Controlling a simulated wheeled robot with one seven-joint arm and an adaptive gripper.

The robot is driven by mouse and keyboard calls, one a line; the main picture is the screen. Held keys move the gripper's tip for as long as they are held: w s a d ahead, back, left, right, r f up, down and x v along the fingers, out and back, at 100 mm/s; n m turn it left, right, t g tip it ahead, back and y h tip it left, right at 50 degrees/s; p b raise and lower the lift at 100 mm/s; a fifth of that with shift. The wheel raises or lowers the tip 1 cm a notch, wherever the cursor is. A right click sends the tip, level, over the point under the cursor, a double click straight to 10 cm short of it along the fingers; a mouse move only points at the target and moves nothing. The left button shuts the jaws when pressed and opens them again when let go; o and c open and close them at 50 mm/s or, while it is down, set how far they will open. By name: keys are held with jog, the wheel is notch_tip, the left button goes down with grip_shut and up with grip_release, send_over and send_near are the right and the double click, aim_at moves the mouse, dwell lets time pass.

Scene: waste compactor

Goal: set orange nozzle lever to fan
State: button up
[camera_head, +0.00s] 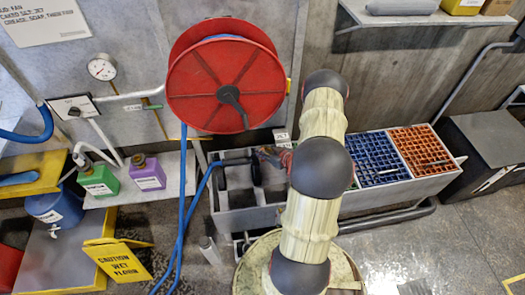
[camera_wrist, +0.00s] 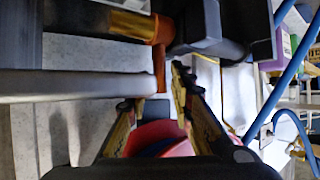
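In the head view my arm hides most of the gripper and nozzle above the grey trough (camera_head: 240,218). Which setting the lever stands at cannot be read.
A pale bar (camera_wrist: 75,86) crosses the wrist view's left side, close to the left finger. A red hose reel (camera_head: 225,75) hangs behind the trough, with a blue hose (camera_head: 183,200) running down. Blue (camera_head: 374,158) and orange (camera_head: 420,148) grids fill the trough's right part.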

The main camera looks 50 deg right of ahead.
jog(key=shift+o, duration=0.2)
jog(key=v, duration=1.2)
jog(key=shift+w+r, duration=0.1)
dwell(0.3)
